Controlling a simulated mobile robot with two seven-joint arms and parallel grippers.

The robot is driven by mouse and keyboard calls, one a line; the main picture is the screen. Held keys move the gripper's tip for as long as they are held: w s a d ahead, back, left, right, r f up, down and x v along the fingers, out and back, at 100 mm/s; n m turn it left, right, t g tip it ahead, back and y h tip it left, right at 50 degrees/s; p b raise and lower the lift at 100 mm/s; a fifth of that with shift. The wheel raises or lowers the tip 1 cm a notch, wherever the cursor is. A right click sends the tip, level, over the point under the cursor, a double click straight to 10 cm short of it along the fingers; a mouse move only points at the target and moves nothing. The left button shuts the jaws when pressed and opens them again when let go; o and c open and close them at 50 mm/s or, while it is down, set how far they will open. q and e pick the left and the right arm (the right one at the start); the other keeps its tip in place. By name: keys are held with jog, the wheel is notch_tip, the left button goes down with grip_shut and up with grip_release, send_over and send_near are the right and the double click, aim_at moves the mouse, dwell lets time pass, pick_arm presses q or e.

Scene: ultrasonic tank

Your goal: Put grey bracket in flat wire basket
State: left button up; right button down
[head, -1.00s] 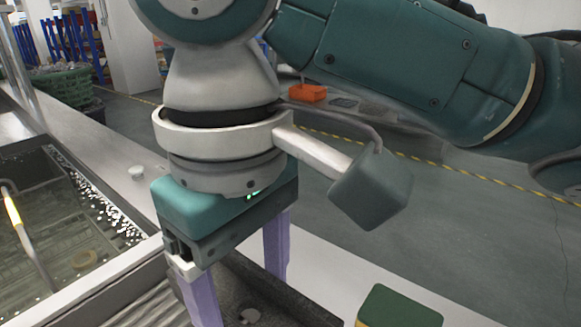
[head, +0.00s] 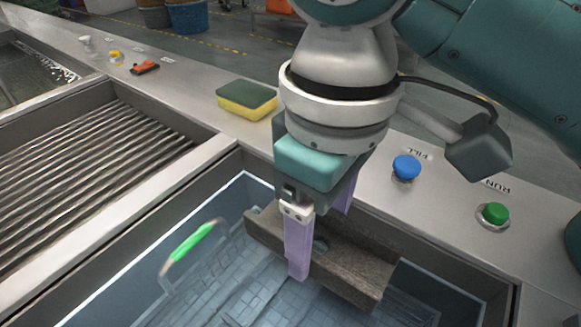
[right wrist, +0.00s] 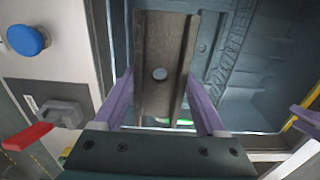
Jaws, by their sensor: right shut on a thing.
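The grey bracket (head: 350,264) is a dark grey channel-shaped piece with a hole, slightly tilted in the head view. My right gripper (head: 318,240) is shut on it, one finger on each side, and holds it over the blue-lit tank. In the right wrist view the bracket (right wrist: 153,45) lies between the two lilac fingers (right wrist: 160,80). The flat wire basket (head: 235,290) shows as a mesh in the tank, with a green-gripped handle (head: 190,245) on its left. The bracket and gripper hide its right part. I cannot tell the gap between bracket and basket.
The tank's steel rim (head: 440,252) borders it behind. A blue button (head: 407,167), a green button (head: 493,212) and a green-yellow sponge (head: 247,99) are on the ledge. A ribbed section (head: 85,170) lies left of the tank.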

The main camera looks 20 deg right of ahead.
aim_at(317, 248)
notch_tip(317, 248, down, 14)
jog(key=b, duration=0.4)
jog(key=shift+w+a+r, duration=0.1)
jog(key=shift+r, duration=0.05)
jog(key=shift+f+b, duration=1.15)
jog(key=shift+f, duration=0.95)
grip_release()
jog(key=shift+f, duration=0.15)
jog(key=shift+r+p, duration=2.45)
jog(key=shift+r, duration=3.7)
